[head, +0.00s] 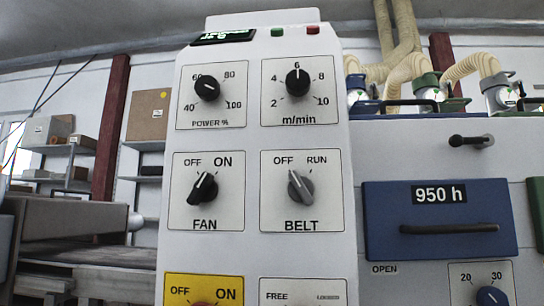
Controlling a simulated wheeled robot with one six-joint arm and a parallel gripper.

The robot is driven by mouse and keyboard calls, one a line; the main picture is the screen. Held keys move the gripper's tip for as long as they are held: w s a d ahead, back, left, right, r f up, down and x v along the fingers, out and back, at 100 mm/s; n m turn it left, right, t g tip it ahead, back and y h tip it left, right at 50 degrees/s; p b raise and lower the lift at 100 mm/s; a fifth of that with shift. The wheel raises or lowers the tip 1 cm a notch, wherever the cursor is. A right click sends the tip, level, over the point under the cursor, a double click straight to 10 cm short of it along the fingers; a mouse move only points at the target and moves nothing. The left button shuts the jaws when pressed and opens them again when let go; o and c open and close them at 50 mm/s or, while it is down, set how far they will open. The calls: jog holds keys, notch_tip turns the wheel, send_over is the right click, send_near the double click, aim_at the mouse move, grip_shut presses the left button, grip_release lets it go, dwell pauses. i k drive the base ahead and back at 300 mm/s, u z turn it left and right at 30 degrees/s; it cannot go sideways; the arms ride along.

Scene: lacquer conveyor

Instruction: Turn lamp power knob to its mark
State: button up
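The lamp power knob (207,89) is a small black dial on a white square plate labelled "POWER %", at the upper left of a white control panel (255,155). Its scale reads 40, 60, 80 and 100 around it. The knob looks turned toward the upper left, near the 60, but its pointer is too small to read exactly. I cannot make out a separate target mark on the plate. My gripper is not in view, and nothing touches the knob.
Beside it is the m/min knob (297,82), pointing up at 6. Below are the black FAN knob (203,188) and the grey BELT knob (300,186). A blue drawer (440,250) with a dark handle is at right. The space before the panel looks clear.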

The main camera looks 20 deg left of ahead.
aim_at(206, 87)
jog(key=u, duration=3.9)
jog(key=i, duration=1.9)
jog(key=z, duration=3.05)
